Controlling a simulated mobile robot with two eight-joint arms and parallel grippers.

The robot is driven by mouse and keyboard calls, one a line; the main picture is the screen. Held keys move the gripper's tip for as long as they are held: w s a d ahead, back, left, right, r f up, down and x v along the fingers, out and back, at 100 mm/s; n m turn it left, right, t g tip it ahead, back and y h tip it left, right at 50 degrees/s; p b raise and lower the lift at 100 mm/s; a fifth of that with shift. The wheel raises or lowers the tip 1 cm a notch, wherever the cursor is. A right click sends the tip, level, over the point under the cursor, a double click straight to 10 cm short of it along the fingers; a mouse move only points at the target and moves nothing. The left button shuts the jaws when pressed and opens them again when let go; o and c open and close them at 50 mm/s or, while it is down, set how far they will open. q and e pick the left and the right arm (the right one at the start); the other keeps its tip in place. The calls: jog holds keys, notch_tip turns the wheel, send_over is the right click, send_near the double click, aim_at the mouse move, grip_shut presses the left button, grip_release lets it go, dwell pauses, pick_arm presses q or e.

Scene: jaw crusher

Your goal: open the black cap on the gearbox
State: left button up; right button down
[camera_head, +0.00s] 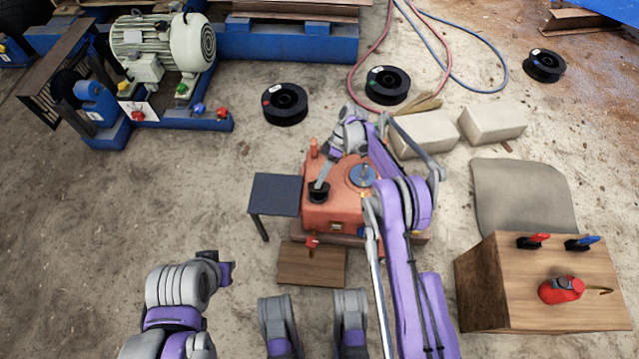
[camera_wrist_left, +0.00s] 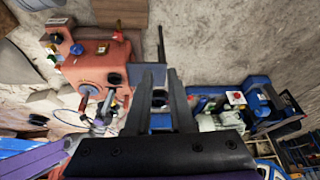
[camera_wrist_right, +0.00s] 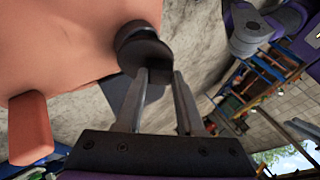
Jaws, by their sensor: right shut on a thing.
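The orange gearbox (camera_head: 343,211) stands on the ground in the middle of the head view, with the black cap (camera_head: 318,195) on its left part. In the right wrist view the round black cap (camera_wrist_right: 143,42) sits by the edge of the orange housing (camera_wrist_right: 60,45). My right gripper (camera_head: 320,185) reaches down to the cap. Its fingers (camera_wrist_right: 160,74) are shut on the cap's dark protruding part. My left gripper (camera_head: 226,272) is apart from the gearbox, at lower left. Its fingers (camera_wrist_left: 160,72) stand apart with nothing visibly held.
A dark small table (camera_head: 276,194) stands directly left of the gearbox. A wooden crate (camera_head: 500,290) with a red oil can (camera_head: 561,290) stands at right. Pale blocks (camera_head: 425,135) lie behind. A motor on a blue frame (camera_head: 160,50) is at back left.

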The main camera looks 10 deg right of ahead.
pick_arm(q)
jog(key=w+d+m, duration=0.1)
jog(key=w+m, duration=0.1)
jog(key=m, duration=0.1)
jog(key=w+d+m, duration=0.1)
jog(key=w+m, duration=0.1)
jog(key=m, duration=0.1)
jog(key=w+d+f+m, duration=0.1)
jog(key=w+m, duration=0.1)
jog(key=w, duration=0.1)
jog(key=shift+m, duration=0.4)
grip_shut()
jog(key=w+d+f+m+t, duration=0.1)
jog(key=w+d+f+m, duration=0.45)
jog(key=m, duration=0.45)
jog(key=w+d+f+m+t+h, duration=0.1)
jog(key=w+d+f+m, duration=0.35)
jog(key=d+m, duration=0.35)
jog(key=w+d+f+m, duration=0.4)
jog(key=d+f+m, duration=0.1)
jog(key=m, duration=0.6)
jog(key=x, duration=0.9)
jog(key=shift+s+d, duration=0.1)
